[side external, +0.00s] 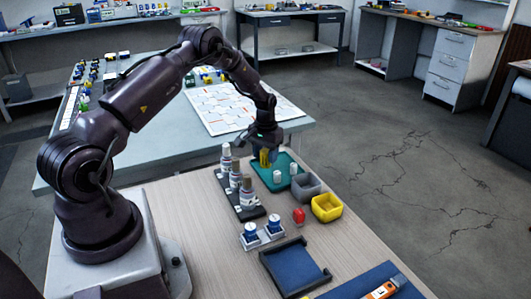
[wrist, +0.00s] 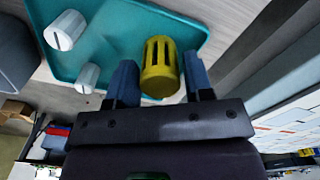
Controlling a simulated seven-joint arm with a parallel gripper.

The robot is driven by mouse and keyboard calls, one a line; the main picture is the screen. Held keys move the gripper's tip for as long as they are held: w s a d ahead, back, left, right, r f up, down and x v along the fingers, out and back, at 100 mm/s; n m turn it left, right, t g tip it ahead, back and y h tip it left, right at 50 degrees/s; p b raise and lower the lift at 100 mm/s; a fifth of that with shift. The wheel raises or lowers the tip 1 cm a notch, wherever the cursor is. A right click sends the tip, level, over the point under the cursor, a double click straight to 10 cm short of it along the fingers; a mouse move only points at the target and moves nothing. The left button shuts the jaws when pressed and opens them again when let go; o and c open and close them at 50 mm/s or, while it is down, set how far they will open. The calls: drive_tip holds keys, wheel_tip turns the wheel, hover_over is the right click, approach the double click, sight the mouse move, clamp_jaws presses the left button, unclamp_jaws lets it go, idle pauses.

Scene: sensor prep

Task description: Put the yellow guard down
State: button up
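The yellow guard (side external: 264,158) is a slotted cylinder. The tray (wrist: 100,12) also lies behind the guard in the wrist view. Whether the guard's lower end touches the tray cannot be told. Two white slotted caps (side external: 277,177) (side external: 294,169) stand on the tray, clear of the guard.
Left of the tray, several grey-white bottles (side external: 235,175) stand in a dark rack. A grey bin (side external: 306,187), a yellow bin (side external: 327,208) and a red bulb-shaped object (side external: 299,216) are nearby. A blue-lined tray (side external: 296,268) lies in front.

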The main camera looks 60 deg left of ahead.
sight(265, 151)
drive_tip(key=shift+o, duration=1.1)
drive_tip(key=d+r+m+t, duration=0.1)
drive_tip(key=d+r, duration=0.2)
drive_tip(key=r, duration=0.8)
drive_tip(key=d+r, duration=0.4)
drive_tip(key=r, duration=0.7)
drive_tip(key=s+d+r+m+t, duration=0.2)
drive_tip(key=s+d+r, duration=0.5)
drive_tip(key=d+r, duration=0.25)
drive_tip(key=s+d+m+t, duration=0.1)
drive_tip(key=s+d, duration=0.4)
drive_tip(key=s, duration=0.3)
drive_tip(key=s+d+r+m+t, duration=0.1)
drive_tip(key=s+d+m, duration=0.1)
drive_tip(key=s+d, duration=0.4)
drive_tip(key=shift+s+t, duration=0.3)
drive_tip(key=shift+s, duration=0.8)
